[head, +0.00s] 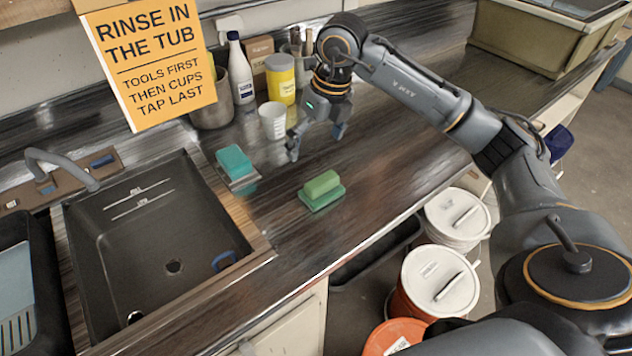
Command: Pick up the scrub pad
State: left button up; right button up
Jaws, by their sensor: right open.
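The scrub pad (321,190) looks like a light green block on a wider, darker green base. It lies on the dark wood-look counter (375,175), right of the sink. A teal sponge (233,161) sits on a small dish to its left and further back. My right gripper (316,142) reaches in from the right and points down. Its fingers are apart with nothing between them. It is above the counter, behind the scrub pad and apart from it. My left gripper is not in view.
A white cup (272,121) stands close left of the right gripper. Behind are a yellow tub (281,80), a white bottle (240,70) and a grey pot (212,105). The sink (150,240) is at left. Lidded buckets (440,280) stand below the counter's front edge.

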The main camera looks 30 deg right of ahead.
jog(key=d, duration=0.2)
jog(key=h+p, duration=0.1)
jog(key=p, duration=0.1)
send_over(322, 179)
jog(key=shift+m, duration=0.3)
jog(key=f, duration=0.7)
jog(key=shift+d+f, duration=0.15)
jog(key=shift+d, duration=0.05)
jog(key=f+p, duration=0.1)
jog(key=f, duration=0.1)
jog(key=f+p, duration=0.1)
jog(key=f, duration=0.2)
jog(key=shift+s+a, duration=0.15)
jog(key=shift+a, duration=0.05)
jog(key=shift+f, duration=0.25)
jog(key=c, duration=1.1)
